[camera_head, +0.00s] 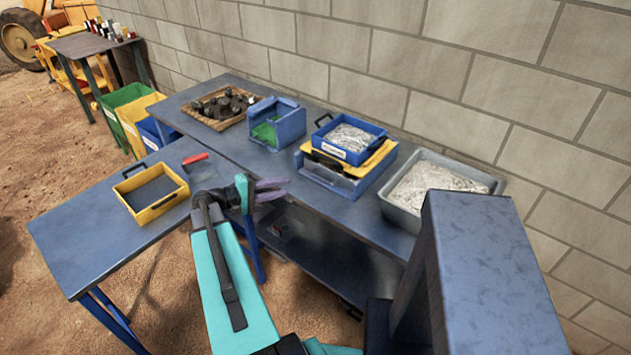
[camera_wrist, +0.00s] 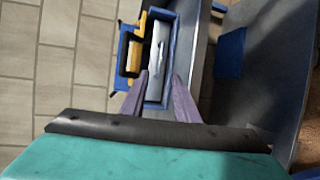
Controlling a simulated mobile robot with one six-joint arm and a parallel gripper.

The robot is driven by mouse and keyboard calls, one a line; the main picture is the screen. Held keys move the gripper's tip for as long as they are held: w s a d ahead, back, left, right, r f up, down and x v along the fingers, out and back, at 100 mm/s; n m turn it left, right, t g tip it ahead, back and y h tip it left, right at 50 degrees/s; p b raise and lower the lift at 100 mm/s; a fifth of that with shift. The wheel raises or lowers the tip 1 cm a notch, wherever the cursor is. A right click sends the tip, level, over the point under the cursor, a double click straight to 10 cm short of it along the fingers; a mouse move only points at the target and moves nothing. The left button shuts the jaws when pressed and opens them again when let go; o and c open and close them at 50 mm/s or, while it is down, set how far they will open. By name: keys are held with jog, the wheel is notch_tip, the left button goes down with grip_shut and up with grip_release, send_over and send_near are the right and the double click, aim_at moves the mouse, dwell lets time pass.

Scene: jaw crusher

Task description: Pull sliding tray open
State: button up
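A blue box unit (camera_head: 372,186) with a yellow top (camera_head: 374,160) stands on the long blue bench, with a grey front part and a dark bar-like handle under the top. I cannot tell clearly which part slides. A small blue tray (camera_head: 350,141) of grey rubble rests on the yellow top. My gripper (camera_head: 283,189) is to the left of the unit, over the bench's front edge, fingers pointing toward it. In the wrist view my gripper (camera_wrist: 160,78) is open and empty. The unit's blue rim (camera_wrist: 171,30), pale inside and yellow part (camera_wrist: 134,55) show ahead of the fingertips.
A grey bin of rubble (camera_head: 485,183) stands right of the unit. A blue open-fronted box (camera_head: 290,119) and a wooden tray of dark parts (camera_head: 238,119) are left. A yellow tray (camera_head: 153,212) sits on the nearer table (camera_head: 80,240). A block wall stands behind.

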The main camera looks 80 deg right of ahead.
jog(key=p+x, duration=0.5)
jog(key=x, duration=0.9)
jog(key=shift+a, duration=0.1)
jog(key=shift+w, duration=0.1)
grip_shut()
